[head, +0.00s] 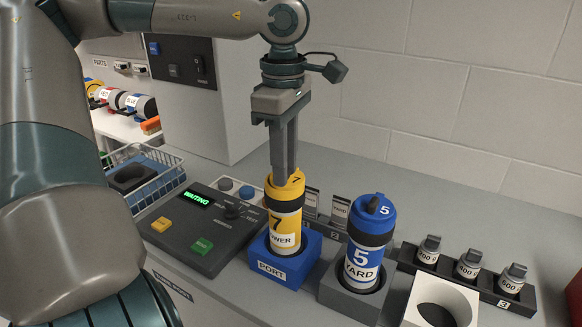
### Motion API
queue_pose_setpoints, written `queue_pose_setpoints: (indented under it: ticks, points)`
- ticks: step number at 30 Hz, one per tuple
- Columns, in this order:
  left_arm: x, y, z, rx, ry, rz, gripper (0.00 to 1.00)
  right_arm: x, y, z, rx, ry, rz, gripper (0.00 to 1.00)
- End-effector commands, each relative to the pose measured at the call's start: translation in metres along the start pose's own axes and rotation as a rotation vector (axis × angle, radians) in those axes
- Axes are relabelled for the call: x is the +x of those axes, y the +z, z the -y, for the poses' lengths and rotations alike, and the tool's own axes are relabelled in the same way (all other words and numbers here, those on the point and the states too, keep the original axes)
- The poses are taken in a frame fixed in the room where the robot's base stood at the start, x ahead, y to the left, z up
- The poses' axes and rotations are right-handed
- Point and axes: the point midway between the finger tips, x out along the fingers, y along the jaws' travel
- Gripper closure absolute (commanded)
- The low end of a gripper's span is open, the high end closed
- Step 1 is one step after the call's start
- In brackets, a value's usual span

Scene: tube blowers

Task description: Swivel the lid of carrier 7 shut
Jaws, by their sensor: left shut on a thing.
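Carrier 7 (285,226) is a yellow and white canister with a dark band, marked 7. It stands upright in a blue block labelled PORT (286,263). Its yellow lid (294,188) is on top, marked with a 7. My left gripper (283,178) points straight down from above and is shut on the lid of carrier 7. The fingers hide part of the lid, so I cannot tell how far it is turned. My right gripper is not in view.
A blue carrier 5 (364,262) stands in a grey block close on the right. A control panel (207,228) with a WAITING display lies left. A wire basket (146,182) sits behind it. Small labelled weights (468,264) and a white block (410,312) are at the right.

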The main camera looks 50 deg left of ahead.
Motion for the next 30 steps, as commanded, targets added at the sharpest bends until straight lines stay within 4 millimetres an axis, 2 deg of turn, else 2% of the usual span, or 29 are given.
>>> queue_pose_setpoints:
  ticks: [9, 23, 24, 25, 26, 30]
  points:
    - [-0.0004, -0.0062, -0.0009, 0.129, 0.002, 0.0, 0.99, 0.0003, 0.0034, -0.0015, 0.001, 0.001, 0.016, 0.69]
    - [-0.0005, -0.0069, -0.0009, 0.146, 0.001, 0.0, 0.99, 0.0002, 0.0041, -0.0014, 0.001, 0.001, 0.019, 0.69]
    - [-0.0005, -0.0069, -0.0009, 0.146, 0.001, 0.0, 0.7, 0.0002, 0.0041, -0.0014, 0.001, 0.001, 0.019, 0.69]
    - [-0.0005, -0.0069, -0.0009, 0.146, 0.001, 0.0, 0.63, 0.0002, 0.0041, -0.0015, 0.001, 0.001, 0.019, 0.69]
    - [-0.0005, -0.0069, -0.0008, 0.146, 0.001, 0.0, 0.58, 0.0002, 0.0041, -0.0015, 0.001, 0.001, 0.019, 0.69]
    - [-0.0004, -0.0069, -0.0008, 0.146, 0.001, -0.001, 0.58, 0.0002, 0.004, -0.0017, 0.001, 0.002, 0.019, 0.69]
